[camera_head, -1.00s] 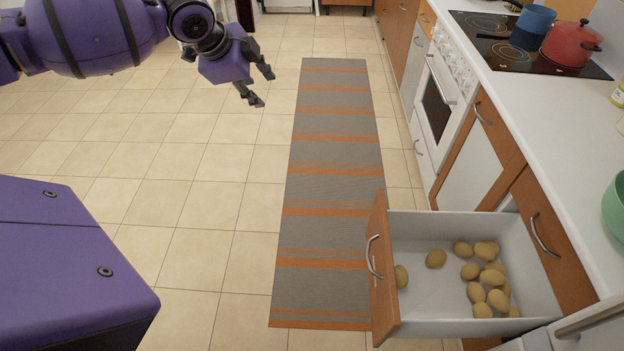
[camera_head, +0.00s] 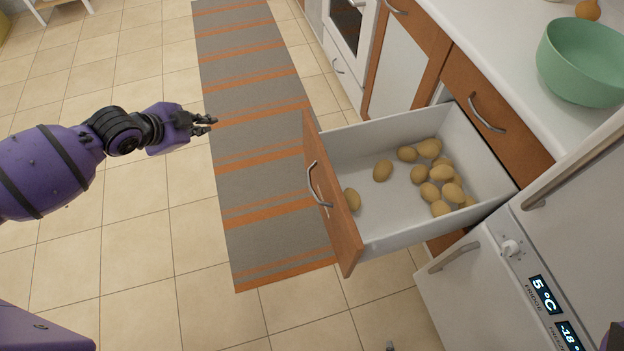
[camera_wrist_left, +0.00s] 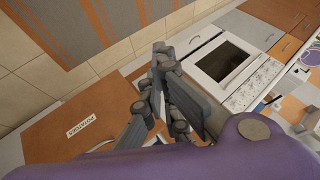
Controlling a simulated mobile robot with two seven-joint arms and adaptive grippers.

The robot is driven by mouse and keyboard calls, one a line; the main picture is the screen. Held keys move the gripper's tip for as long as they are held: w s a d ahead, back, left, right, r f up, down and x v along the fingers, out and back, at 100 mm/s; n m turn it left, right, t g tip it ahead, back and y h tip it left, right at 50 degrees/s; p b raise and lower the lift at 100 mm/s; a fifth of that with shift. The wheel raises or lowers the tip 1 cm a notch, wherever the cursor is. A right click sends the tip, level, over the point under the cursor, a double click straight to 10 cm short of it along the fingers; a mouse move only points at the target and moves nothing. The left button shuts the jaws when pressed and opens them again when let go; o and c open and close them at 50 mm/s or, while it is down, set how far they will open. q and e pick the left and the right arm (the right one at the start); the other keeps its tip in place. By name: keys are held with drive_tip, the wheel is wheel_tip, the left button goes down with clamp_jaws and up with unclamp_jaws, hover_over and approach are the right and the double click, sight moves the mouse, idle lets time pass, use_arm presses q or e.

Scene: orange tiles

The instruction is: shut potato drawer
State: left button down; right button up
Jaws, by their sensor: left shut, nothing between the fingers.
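The potato drawer (camera_head: 375,232) is pulled open from the counter, with a wooden front (camera_head: 338,222) and white inner walls. Several potatoes (camera_head: 440,172) lie in it, mostly toward the back, with one near the front panel. A curved metal handle (camera_head: 318,184) is on the front. My left gripper (camera_head: 208,124) is shut and empty, left of the drawer front and apart from it, above the striped rug. In the left wrist view the shut fingers (camera_wrist_left: 160,60) show beside the wooden front (camera_wrist_left: 50,140), which bears a white label. My right gripper is not in view.
A grey and orange striped rug (camera_head: 262,150) lies on the tiled floor before the drawer. A white fridge (camera_head: 470,300) stands right of it. A green bowl (camera_head: 585,62) is on the counter. The floor left of the rug is clear.

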use_arm(q)
wheel_tip(320, 180, down, 5)
drive_tip(key=d+m+t+h+b, duration=0.2)
drive_tip(key=d+t+b, duration=0.1)
drive_tip(key=t, duration=0.1)
drive_tip(key=m+g+h+b, duration=0.3)
drive_tip(key=m+g+h, duration=0.3)
drive_tip(key=m+h, duration=0.8)
approach(326, 175)
drive_tip(key=d, duration=0.1)
drive_tip(key=w+d+r+m+y, duration=0.1)
drive_tip(key=d, duration=0.1)
drive_tip(key=d+y, duration=0.1)
drive_tip(key=d, duration=0.1)
drive_tip(key=shift+w+r+m+p, duration=0.25)
drive_tip(key=shift+r+m+p, duration=0.05)
drive_tip(key=shift+r, duration=0.05)
drive_tip(key=shift+x, duration=0.75)
